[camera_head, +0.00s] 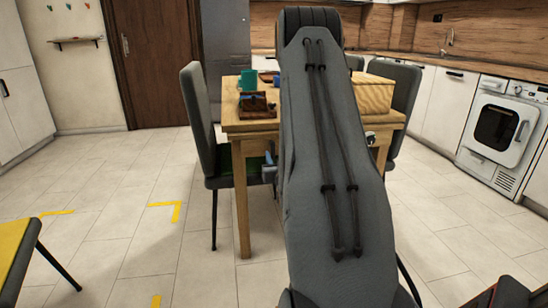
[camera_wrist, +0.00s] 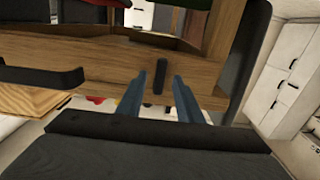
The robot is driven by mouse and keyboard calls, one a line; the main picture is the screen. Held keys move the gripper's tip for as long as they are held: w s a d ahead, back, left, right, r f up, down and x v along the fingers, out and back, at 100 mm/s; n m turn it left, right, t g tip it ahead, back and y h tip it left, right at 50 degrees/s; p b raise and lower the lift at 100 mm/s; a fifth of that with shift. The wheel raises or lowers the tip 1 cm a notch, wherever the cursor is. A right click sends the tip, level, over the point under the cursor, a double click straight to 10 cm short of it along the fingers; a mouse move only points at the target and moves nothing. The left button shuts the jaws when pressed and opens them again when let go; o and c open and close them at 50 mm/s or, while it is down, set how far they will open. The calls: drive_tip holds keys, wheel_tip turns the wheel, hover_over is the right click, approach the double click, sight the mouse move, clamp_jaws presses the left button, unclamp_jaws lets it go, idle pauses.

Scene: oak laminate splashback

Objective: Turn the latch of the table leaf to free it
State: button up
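In the wrist view a small dark upright bar, apparently the latch (camera_wrist: 160,77), sits on the wooden face of the table (camera_wrist: 205,72). My gripper (camera_wrist: 159,88) has its two blue fingers apart, one on each side of the bar in the picture. I cannot tell whether they touch it or how far off it is. In the head view the table (camera_head: 242,126) stands ahead, and my arm hides much of its front and the latch. The table leaf cannot be made out clearly.
A black handle-like bar (camera_wrist: 40,76) shows at the left in the wrist view. Grey chairs (camera_head: 197,110) flank the table. The floor at left is largely clear.

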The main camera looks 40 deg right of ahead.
drive_tip(key=shift+x, duration=1)
drive_tip(key=shift+c, duration=0.5)
drive_tip(key=shift+a, duration=0.1)
clamp_jaws()
